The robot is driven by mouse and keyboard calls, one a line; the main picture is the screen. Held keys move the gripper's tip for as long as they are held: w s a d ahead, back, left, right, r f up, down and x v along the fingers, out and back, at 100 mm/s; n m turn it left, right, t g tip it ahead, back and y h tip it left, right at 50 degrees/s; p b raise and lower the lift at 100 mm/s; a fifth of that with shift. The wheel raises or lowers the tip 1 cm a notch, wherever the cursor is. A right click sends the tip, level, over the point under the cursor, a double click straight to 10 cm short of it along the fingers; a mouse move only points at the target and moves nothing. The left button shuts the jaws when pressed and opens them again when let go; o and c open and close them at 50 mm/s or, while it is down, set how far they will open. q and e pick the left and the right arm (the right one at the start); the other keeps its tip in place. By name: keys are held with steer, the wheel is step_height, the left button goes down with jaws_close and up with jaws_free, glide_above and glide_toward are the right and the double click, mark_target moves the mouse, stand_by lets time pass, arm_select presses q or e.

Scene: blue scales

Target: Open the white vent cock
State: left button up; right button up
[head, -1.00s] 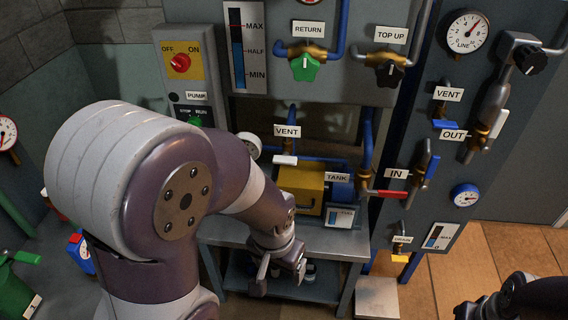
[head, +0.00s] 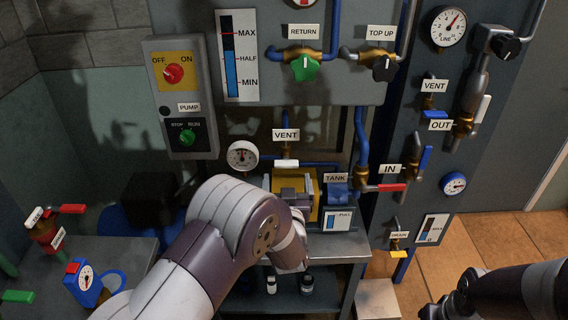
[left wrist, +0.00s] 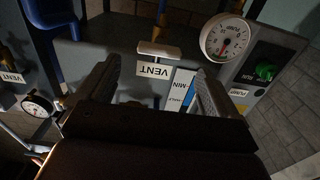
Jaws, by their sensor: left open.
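The white vent cock (head: 286,163) is a short white lever on a blue pipe, under a VENT label (head: 286,135). The lever lies crosswise to the pipe. In the left wrist view the lever (left wrist: 159,49) shows just beyond my fingertips, roughly midway between them, with the label upside down below it. My left gripper (head: 290,190) is in front of the yellow box, a little below the lever. In the left wrist view my left gripper (left wrist: 158,68) is open, with nothing between its fingers. My right gripper (head: 452,305) is at the bottom right, far from the lever.
A round gauge (head: 242,155) sits left of the cock, and the pump box (head: 180,100) is further left. A yellow box (head: 311,186) is below it. A red-handled IN valve (head: 385,187) and a second VENT cock, blue-handled (head: 434,114), are to the right.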

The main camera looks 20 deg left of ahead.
mark_target(286, 167)
arm_select(q)
steer(key=x, duration=0.7)
steer(key=shift+w+a+f+p, duration=0.1)
steer(key=shift+w+a+p, duration=0.05)
steer(key=shift+w+p, duration=0.2)
steer(key=c, duration=1)
